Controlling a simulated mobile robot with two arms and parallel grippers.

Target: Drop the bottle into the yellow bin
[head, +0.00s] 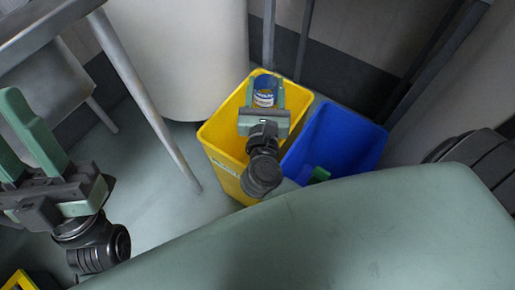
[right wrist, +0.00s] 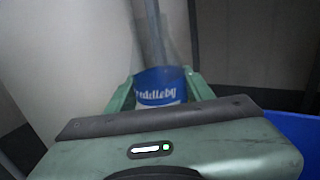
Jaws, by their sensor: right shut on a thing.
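The bottle (head: 265,98), with a blue and white label, is held in my right gripper (head: 266,86). In the right wrist view, the bottle (right wrist: 160,86) sits between the two green fingers, its lower part hidden by the gripper body. In the head view, the bottle and gripper appear over the opening of the yellow bin (head: 222,157); the exact height above the rim is hard to tell. My left gripper (head: 18,112) is at the left edge, empty, its green fingers apart, far from the bin.
A blue bin (head: 357,133) stands right beside the yellow bin, with a green thing (head: 318,175) low at its near side. A metal-legged table (head: 140,85) is at the left. A large pale rounded container (head: 185,55) stands behind. Part of a yellow object (head: 19,281) shows bottom left.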

